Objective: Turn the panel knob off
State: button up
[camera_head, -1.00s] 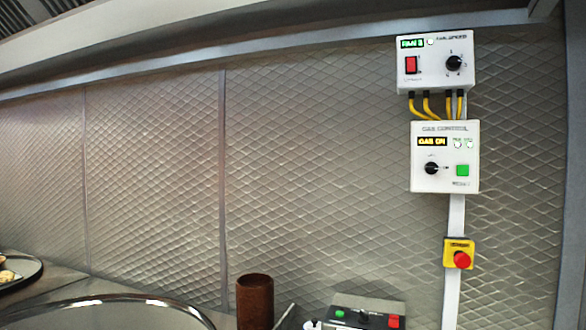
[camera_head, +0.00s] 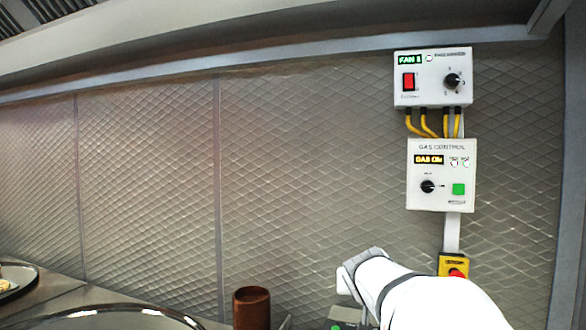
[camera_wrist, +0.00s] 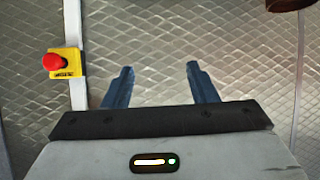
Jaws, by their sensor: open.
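The white gas control panel (camera_head: 441,203) hangs on the quilted metal wall at the right in the head view. Its display reads "GAS ON". Neither panel shows there. In the head view, my white arm is below the gas panel, fingers not distinguishable.
A yellow box with a red stop button (camera_head: 456,272) is below the gas panel, partly covered by my arm; it also shows in the wrist view (camera_wrist: 53,62). A brown cup (camera_head: 252,308) stands on the counter. Yellow cables (camera_head: 427,127) link the panels.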

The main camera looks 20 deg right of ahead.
jog(key=w+d+r+m+t+h+p, duration=0.1)
jog(key=d+r+t+h+p, duration=0.15)
jog(key=d+r, duration=0.95)
jog(key=m+t+h, duration=0.1)
jog(key=h, duration=0.2)
send_near(429, 186)
jog(key=x, duration=0.2)
jog(key=shift+y, duration=0.25)
jog(key=shift+p+x, duration=0.85)
jog(key=shift+x, duration=2.9)
jog(key=shift+r, duration=0.1)
jog(key=shift+c, duration=0.2)
